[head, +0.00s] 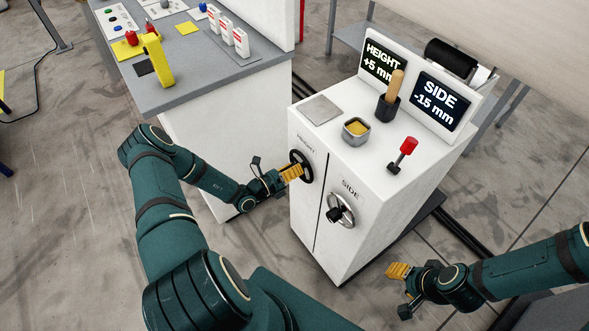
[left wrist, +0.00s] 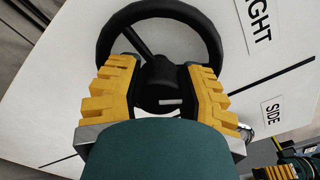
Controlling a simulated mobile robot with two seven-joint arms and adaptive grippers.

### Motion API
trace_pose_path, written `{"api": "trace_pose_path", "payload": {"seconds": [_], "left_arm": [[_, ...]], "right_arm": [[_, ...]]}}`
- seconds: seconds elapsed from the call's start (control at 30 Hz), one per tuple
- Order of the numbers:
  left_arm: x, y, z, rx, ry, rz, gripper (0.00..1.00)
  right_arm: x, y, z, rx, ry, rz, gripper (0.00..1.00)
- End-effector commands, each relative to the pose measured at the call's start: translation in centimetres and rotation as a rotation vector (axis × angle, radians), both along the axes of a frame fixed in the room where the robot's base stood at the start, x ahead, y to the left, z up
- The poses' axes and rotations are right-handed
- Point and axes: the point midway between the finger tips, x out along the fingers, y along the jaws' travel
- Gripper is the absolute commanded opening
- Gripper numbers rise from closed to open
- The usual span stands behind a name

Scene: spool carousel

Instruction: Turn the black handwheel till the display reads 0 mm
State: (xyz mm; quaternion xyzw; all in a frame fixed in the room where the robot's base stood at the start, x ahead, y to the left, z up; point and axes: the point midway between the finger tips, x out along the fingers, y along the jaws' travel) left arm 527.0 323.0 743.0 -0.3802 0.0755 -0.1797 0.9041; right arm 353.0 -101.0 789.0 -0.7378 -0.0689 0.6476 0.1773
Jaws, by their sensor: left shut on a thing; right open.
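The black handwheel (head: 307,162) sits on the white cabinet's front under the HEIGHT label. My left gripper (head: 294,171) is at this wheel. In the left wrist view the black handwheel (left wrist: 101,42) shows its rim and a spoke, and the yellow fingers of my left gripper (left wrist: 163,82) are shut on its hub from both sides. The height display (head: 382,62) reads +5 mm, its right end partly hidden by a wooden handle. My right gripper (head: 397,271) is open and empty, low at the right, away from the cabinet.
A silver handwheel (head: 347,207) with a black knob is under the SIDE label; the side display (head: 440,103) reads -15 mm. A red-topped lever (head: 406,148) and a metal cup (head: 356,129) stand on the cabinet top. A grey-topped bench (head: 215,75) stands at the left.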

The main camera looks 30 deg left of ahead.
Motion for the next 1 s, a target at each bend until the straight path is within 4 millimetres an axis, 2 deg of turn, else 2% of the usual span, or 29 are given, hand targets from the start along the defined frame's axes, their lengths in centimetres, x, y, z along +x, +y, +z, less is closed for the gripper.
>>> {"api": "trace_pose_path", "payload": {"seconds": [0.2,0.5,1.0], "left_arm": [[0.14,-0.01,0.03,-0.158,0.062,-0.001,0.04],[0.16,0.02,0.00,-0.300,0.121,-0.001,0.04],[0.16,0.03,0.01,-0.349,0.142,-0.001,0.04]], "right_arm": [[-0.08,0.01,-0.23,0.000,0.002,0.002,0.47],[-0.14,0.03,-0.40,0.000,0.003,0.002,0.47],[-0.15,0.03,-0.44,0.000,0.003,0.002,0.47]]}}
